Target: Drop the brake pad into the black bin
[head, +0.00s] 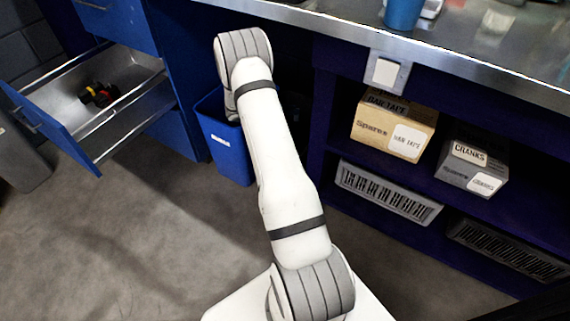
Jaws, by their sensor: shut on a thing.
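No brake pad shows in the head view. My gripper is not in view; my white arm rises from the bottom and its far end is hidden behind the grey joint near the bench edge. A dark grey bin (22,160) stands at the left edge, partly cut off and partly behind the open drawer's front. It may be the black bin, but I cannot tell.
An open metal drawer (128,122) with a blue front juts out at the left, holding small black, yellow and red items (98,94). A blue bin (222,145) stands under the bench (440,62). The left floor is clear.

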